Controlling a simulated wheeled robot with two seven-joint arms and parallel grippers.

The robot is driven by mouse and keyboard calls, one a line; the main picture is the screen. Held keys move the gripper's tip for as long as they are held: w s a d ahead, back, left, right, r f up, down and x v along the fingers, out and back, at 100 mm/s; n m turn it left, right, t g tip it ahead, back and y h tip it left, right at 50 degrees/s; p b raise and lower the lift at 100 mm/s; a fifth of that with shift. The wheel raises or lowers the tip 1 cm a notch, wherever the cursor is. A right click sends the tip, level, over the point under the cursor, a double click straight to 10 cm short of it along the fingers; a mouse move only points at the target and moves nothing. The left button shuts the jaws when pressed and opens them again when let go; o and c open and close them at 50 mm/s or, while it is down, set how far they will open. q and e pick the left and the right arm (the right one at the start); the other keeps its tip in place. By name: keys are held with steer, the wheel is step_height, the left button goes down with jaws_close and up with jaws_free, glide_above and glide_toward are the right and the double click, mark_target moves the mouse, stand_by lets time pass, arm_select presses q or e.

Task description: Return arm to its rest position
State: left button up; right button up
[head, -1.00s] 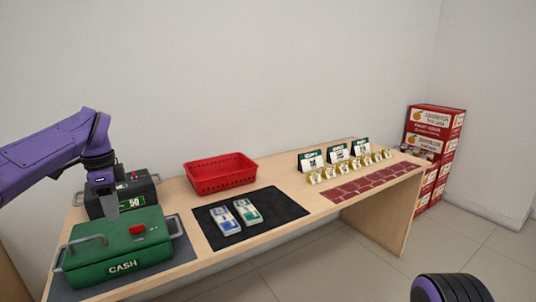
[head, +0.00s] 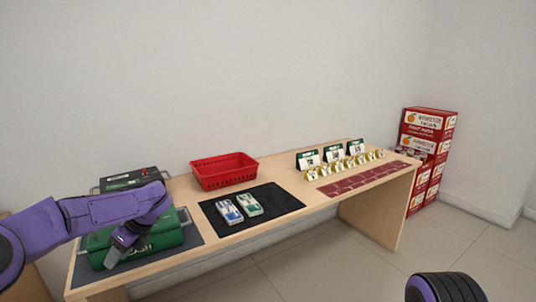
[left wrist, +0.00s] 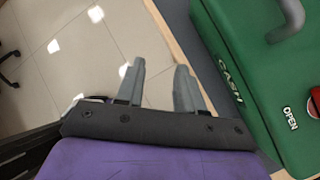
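My left gripper (head: 110,262) is in front of the green cash box (head: 180,236) at the counter's left end. In the left wrist view its two fingers (left wrist: 158,88) are apart with nothing between them, over the floor and the counter's front edge. The green cash box (left wrist: 262,70) lies to the right of the fingers there, with "CASH" and "OPEN" lettering. It looks closed, and my forearm covers part of it in the head view. Of my right arm only a dark and purple part shows at the bottom right; its gripper is out of view.
Behind the green box stands a dark box (head: 130,180). A red basket (head: 224,172), a black mat (head: 280,207) with two banknote bundles (head: 239,208), small signs (head: 334,155) and gold items sit along the wooden counter. Red cartons (head: 428,135) are stacked beyond. The floor in front is free.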

arm_select(q)
steer(key=s+d+f+m+t+y+p, duration=0.15)
steer(key=s+f+m+t, duration=0.4)
steer(key=f+m, duration=0.8)
steer(key=s+d+f+m+t+y+p, duration=0.1)
steer(key=s+d+f+m+t, duration=0.2)
steer(key=s+f+m, duration=1)
steer(key=s+d+f+m+g+h, duration=0.1)
steer(key=s+d+m+g+h, duration=0.1)
steer(key=s+m, duration=0.7)
steer(key=s+d+f+m+g+h, duration=0.1)
steer(key=s+m+h, duration=0.3)
steer(key=s+m, duration=0.5)
steer(key=shift+s+d+f+m+g, duration=0.15)
steer(key=shift+s+d+m+g, duration=0.2)
steer(key=shift+s+d, duration=0.25)
